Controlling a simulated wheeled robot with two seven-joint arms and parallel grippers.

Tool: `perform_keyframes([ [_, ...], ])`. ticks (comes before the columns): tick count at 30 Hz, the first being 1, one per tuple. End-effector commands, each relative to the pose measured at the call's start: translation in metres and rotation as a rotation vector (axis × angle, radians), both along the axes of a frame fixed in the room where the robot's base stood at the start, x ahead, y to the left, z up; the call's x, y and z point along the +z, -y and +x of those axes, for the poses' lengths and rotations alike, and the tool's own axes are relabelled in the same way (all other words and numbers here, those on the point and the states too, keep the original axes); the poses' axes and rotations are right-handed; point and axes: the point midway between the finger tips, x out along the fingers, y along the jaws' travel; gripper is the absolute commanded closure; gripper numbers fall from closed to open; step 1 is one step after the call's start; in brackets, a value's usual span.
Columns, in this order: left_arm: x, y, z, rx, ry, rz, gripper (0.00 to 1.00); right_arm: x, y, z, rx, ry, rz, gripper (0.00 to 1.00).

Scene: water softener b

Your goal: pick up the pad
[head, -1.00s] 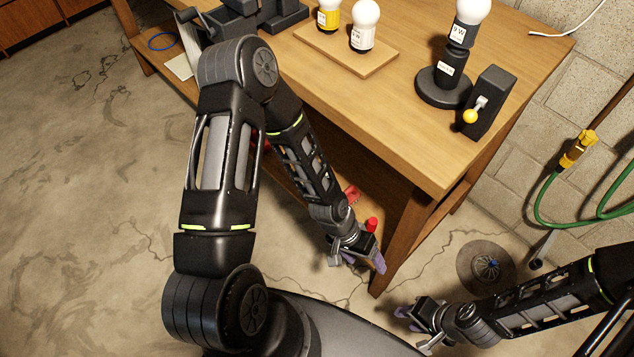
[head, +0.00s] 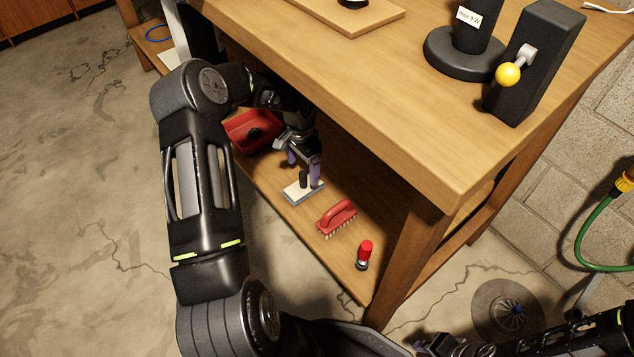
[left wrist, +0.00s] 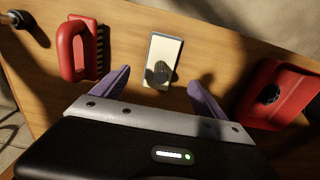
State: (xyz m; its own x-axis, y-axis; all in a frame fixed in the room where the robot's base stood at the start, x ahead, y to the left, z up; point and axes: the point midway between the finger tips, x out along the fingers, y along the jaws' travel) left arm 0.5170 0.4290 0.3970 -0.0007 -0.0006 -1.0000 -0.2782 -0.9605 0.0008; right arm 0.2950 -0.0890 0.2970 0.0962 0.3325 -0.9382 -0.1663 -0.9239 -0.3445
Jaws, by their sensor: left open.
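The pad (head: 294,195) is a pale flat block with a grey-blue edge and a dark upright knob. It lies on the lower shelf under the workbench, and it also shows in the left wrist view (left wrist: 165,47). My left gripper (head: 304,167) is open and empty, with its purple fingers pointing down just above the pad. In the left wrist view the open fingers (left wrist: 159,82) stand either side of the pad's near end, apart from it.
A red brush (head: 337,217) and a red-capped item (head: 365,255) lie to the right on the shelf. A red bin (head: 250,130) is to the left. The wooden tabletop (head: 350,80) overhangs the shelf, and a table leg (head: 400,255) stands at the right.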

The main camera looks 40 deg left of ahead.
Motion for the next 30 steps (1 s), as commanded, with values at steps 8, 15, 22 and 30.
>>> perform_keyframes([
  [8, 0.0, -0.002, 0.0, 0.0, 0.0, 0.002, 0.16, 0.0, 0.0, -0.001, 0.001, -0.002, 0.0, 0.64],
  [15, -0.012, -0.001, -0.001, 0.0, -0.002, 0.002, 0.16, -0.005, 0.0, 0.0, 0.0, 0.0, 0.0, 0.64],
  [22, -0.027, -0.001, 0.0, 0.001, 0.0, 0.001, 0.16, -0.009, 0.002, 0.001, -0.004, 0.002, -0.002, 0.64],
  [30, -0.029, -0.001, -0.001, 0.001, -0.001, 0.001, 0.16, -0.01, 0.002, 0.002, -0.004, 0.002, -0.003, 0.64],
])
